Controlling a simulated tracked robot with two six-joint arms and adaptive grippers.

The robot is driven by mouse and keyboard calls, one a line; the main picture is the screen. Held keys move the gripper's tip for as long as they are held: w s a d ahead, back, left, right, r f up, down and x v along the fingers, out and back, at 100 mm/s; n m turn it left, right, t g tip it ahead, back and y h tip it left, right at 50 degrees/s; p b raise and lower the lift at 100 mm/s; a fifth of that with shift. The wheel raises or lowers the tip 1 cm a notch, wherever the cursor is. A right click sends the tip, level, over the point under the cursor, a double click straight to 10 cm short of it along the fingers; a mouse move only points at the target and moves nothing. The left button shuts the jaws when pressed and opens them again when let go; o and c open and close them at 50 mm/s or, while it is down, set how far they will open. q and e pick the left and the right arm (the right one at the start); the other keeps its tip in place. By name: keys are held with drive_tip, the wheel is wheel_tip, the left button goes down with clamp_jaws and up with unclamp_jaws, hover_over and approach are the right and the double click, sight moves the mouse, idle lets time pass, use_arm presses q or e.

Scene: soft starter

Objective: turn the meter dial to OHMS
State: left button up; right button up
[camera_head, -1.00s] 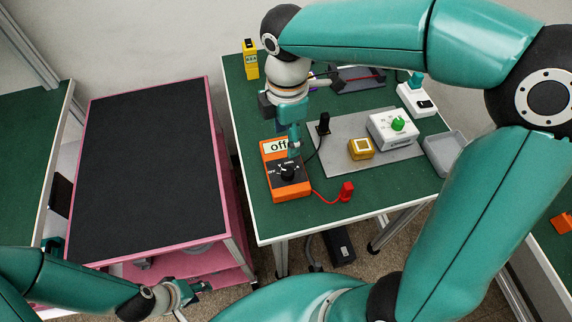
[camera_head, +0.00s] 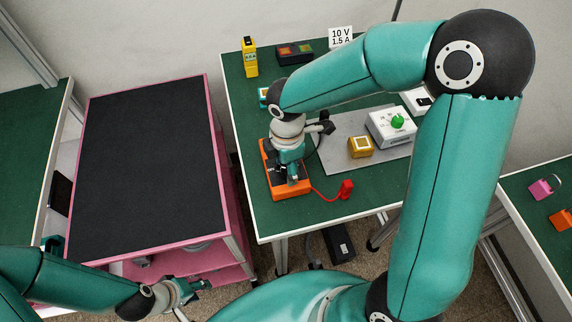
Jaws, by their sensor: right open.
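The orange meter (camera_head: 290,192) lies on the green table, to the left of a grey mat. Its black dial face and its display are mostly hidden behind my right gripper (camera_head: 292,180). That gripper is open and points down over the dial area. I cannot tell whether its fingers touch the dial or where the dial points. A red probe (camera_head: 346,188) on a red lead lies to the right of the meter. My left gripper (camera_head: 198,289) is low at the left, away from the meter, and its fingers are too small to read.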

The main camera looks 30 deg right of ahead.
clamp_jaws()
idle(0.3)
drive_tip(key=m+b, duration=0.2)
drive_tip(key=m, duration=0.1)
drive_tip(key=shift+w+f, duration=0.1)
drive_tip(key=shift+f, duration=0.05)
drive_tip(key=m+b, duration=0.3)
drive_tip(key=m, duration=0.2)
drive_tip(key=m+b, duration=0.2)
drive_tip(key=m, duration=0.2)
drive_tip(key=shift+m, duration=0.3)
drive_tip(key=shift+d+m+b, duration=0.1)
drive_tip(key=shift+m+b, duration=0.55)
drive_tip(key=shift+m, duration=0.85)
drive_tip(key=shift+r, duration=0.2)
